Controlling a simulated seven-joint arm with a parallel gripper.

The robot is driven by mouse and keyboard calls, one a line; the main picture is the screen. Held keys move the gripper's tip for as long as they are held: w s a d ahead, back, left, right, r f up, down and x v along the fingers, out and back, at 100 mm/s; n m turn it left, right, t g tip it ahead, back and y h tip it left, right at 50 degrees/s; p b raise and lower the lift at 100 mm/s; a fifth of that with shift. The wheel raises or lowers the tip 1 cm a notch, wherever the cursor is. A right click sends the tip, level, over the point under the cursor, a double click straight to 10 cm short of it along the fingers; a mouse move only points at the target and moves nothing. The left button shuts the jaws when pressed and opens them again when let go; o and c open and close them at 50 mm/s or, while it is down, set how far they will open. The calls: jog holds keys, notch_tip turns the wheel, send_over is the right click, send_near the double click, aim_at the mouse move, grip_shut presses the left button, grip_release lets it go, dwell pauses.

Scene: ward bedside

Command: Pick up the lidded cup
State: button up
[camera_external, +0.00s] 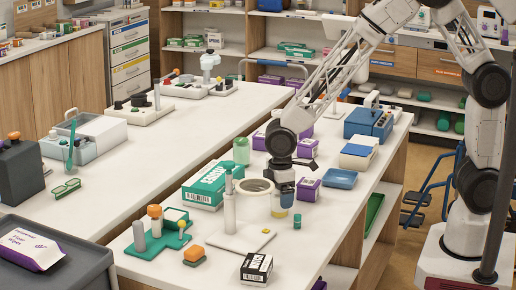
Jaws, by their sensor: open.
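My gripper (284,185) points down over the right part of the white table, just right of a wide cream ring-topped container (255,197). Its fingers are small and dark here; it is open. A small yellowish cup-like vessel (287,198) with a dark blue upper part shows right at the fingertips, partly hidden by them. I cannot tell whether the fingers touch it. A pale green jar (241,150) with a lid-like top stands upright further back left, apart from the gripper. I cannot tell for sure which of these is the lidded cup.
A green-and-white box (205,186) lies left of the gripper. A white stand with a post (230,208) and a black-and-white box (256,268) are in front. A small bottle (297,221), purple box (308,188) and blue tray (340,178) crowd the right side.

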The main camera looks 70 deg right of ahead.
jog(key=c, duration=1.1)
jog(key=shift+r, duration=0.15)
jog(key=shift+r, duration=0.8)
jog(key=shift+s+d+r, duration=0.1)
jog(key=shift+s+r, duration=0.1)
jog(key=shift+r, duration=0.7)
jog(key=s+d, duration=0.2)
jog(key=s, duration=0.2)
jog(key=s+d+r, duration=0.1)
jog(key=s, duration=0.4)
jog(key=s+d, duration=0.2)
jog(key=s, duration=0.3)
jog(key=shift+s+d+r, duration=0.15)
jog(key=shift+s+d, duration=0.1)
jog(key=shift+d, duration=0.1)
